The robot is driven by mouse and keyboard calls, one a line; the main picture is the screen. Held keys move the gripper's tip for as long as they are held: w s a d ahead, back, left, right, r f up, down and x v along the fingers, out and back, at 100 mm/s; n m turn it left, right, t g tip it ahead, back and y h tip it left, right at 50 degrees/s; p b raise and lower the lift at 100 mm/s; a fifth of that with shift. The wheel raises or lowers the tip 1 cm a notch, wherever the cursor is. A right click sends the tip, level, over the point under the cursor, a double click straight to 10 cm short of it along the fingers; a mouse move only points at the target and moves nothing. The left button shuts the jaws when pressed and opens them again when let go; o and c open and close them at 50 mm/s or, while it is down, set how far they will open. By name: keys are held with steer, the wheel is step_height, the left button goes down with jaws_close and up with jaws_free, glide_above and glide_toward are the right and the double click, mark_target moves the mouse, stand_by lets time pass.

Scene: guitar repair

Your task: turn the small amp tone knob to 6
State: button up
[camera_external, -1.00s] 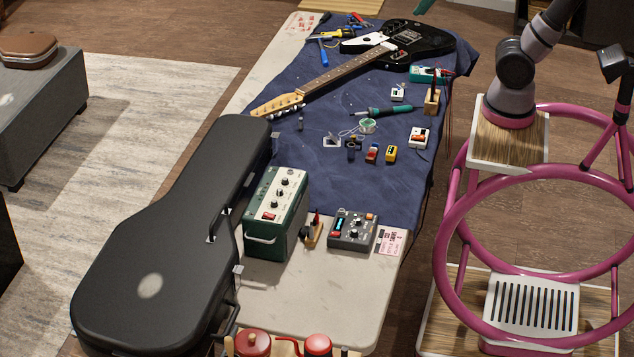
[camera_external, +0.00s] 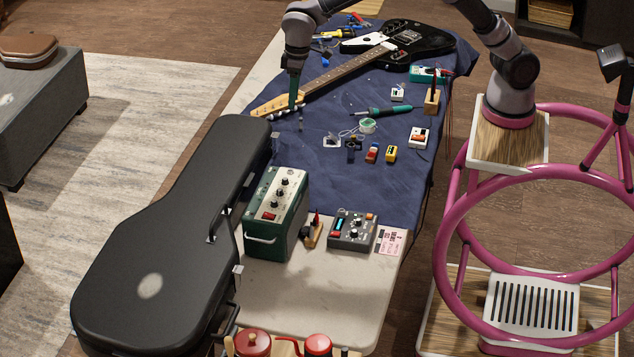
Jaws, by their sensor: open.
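The small amp (camera_external: 277,215) is a dark green box with a pale control panel on top, standing on the table in front of the blue cloth. Several black knobs (camera_external: 283,180) sit in a row on the panel, with a red switch at its near end. Their labels and pointer positions are too small to read, so I cannot tell which is the tone knob. My gripper (camera_external: 294,104) points down above the guitar's headstock, behind the amp and apart from it. Its jaws are open, and nothing shows between them.
A black guitar case (camera_external: 170,225) lies close along the amp's left side. A grey pedal (camera_external: 352,229) and a small stand with a red-tipped item (camera_external: 314,231) are to its right. The electric guitar (camera_external: 400,45), a soldering iron (camera_external: 385,110) and small boxes lie on the cloth (camera_external: 320,175).

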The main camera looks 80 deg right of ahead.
steer(key=n+h, duration=0.1)
glide_above(285, 179)
step_height(285, 179, down, 11)
steer(key=shift+g, duration=0.4)
step_height(285, 179, down, 11)
jaws_close()
